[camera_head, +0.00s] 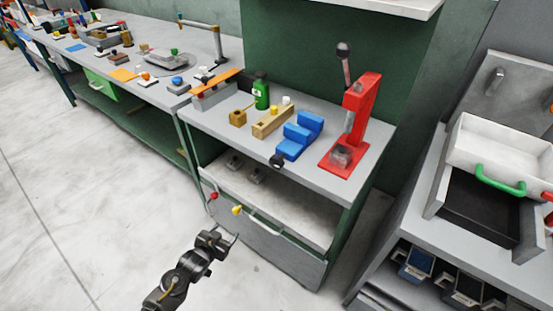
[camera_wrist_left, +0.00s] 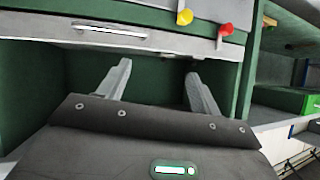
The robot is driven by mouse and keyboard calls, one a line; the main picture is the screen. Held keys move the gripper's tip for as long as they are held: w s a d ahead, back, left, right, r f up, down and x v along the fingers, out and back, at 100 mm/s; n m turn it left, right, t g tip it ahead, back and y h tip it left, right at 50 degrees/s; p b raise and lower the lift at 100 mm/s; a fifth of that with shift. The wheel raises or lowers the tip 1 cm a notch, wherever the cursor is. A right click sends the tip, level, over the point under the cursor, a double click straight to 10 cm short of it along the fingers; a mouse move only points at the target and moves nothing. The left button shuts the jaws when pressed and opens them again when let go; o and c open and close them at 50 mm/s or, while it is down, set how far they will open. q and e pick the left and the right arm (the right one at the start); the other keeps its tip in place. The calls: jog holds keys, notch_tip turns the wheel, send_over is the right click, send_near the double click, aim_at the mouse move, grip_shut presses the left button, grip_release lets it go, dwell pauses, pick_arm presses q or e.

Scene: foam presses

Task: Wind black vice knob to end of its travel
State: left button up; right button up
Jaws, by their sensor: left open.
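The blue vice (camera_head: 299,137) stands on the grey workbench top, near its front edge. Its black knob (camera_head: 276,161) sticks out at the front edge of the bench. My left gripper (camera_head: 226,236) is low in front of the bench, below and to the left of the knob, and holds nothing. In the left wrist view its two fingers (camera_wrist_left: 153,85) are apart with empty space between them. The vice and knob do not show in the left wrist view. My right gripper is not in view.
A red press (camera_head: 358,122) stands right of the vice. A wooden block (camera_head: 272,122) and a green bottle (camera_head: 261,93) stand left of it. A red knob (camera_head: 213,196) and a yellow knob (camera_head: 237,210) hang on the bench front near my left gripper. Open floor lies left.

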pick_arm(q)
jog(key=w+d+r+m+t+h, duration=0.15)
jog(key=d+r, duration=0.25)
jog(key=r, duration=0.4)
jog(key=w+d+r+t+h, duration=0.1)
jog(key=w+d+r+h, duration=0.15)
jog(key=r, duration=0.65)
jog(key=h, duration=0.3)
send_near(274, 165)
jog(key=shift+t, duration=0.25)
jog(key=p+x, duration=0.1)
jog(key=x, duration=1)
jog(key=shift+d, duration=0.15)
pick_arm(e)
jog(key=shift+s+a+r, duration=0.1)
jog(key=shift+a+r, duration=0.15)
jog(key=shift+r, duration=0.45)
pick_arm(q)
jog(key=shift+c, duration=0.5)
jog(key=shift+f, duration=0.1)
jog(key=c, duration=0.9)
jog(key=shift+m, duration=0.75)
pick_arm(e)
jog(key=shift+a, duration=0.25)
pick_arm(q)
jog(key=o, duration=1)
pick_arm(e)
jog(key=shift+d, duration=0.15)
